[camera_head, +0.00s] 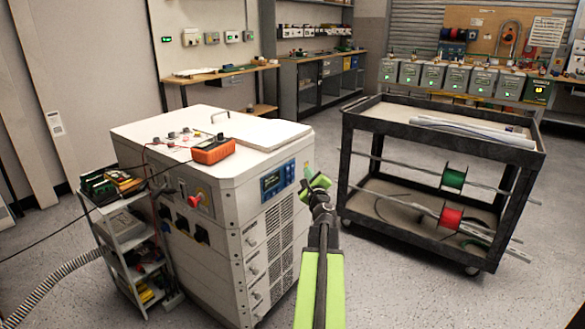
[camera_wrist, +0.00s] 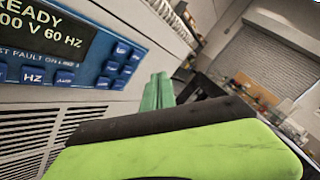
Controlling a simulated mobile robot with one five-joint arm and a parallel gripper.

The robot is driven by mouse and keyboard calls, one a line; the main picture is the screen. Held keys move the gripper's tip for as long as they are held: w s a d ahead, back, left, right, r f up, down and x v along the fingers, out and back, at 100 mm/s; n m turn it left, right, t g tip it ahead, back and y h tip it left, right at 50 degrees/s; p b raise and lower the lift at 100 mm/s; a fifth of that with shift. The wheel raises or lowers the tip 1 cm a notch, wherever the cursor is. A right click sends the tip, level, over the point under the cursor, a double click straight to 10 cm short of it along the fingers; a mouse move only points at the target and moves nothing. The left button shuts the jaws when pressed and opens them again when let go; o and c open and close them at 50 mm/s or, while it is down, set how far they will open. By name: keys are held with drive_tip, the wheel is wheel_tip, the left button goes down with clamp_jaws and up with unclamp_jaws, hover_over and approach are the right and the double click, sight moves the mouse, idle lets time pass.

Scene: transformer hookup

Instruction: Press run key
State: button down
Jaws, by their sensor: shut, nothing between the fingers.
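A white cabinet (camera_head: 222,215) carries a blue control panel (camera_head: 277,180) on its front. The panel also fills the upper left of the wrist view (camera_wrist: 84,62), with a lit display (camera_wrist: 40,38) reading "READY" and "00 V 60 HZ". Blue keys (camera_wrist: 118,62) sit at the right of the display. Their small labels are mostly unreadable, so I cannot tell which is the run key. My gripper (camera_head: 310,176) is shut and empty, just right of the panel. In the wrist view its green fingers (camera_wrist: 158,92) appear right of the keys; no contact shows.
An orange meter (camera_head: 213,150) with leads sits on the cabinet top. A small rack (camera_head: 130,240) stands at the cabinet's left. A black cart (camera_head: 440,137) with red and green spools stands to the right. Open floor lies between cabinet and cart.

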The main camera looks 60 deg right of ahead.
drive_tip(key=shift+w, duration=1.6)
drive_tip(key=shift+w, duration=0.1)
idle(0.7)
drive_tip(key=shift+w, duration=0.35)
drive_tip(key=shift+w, duration=0.35)
idle(0.7)
drive_tip(key=shift+s, duration=0.8)
drive_tip(key=s, duration=0.5)
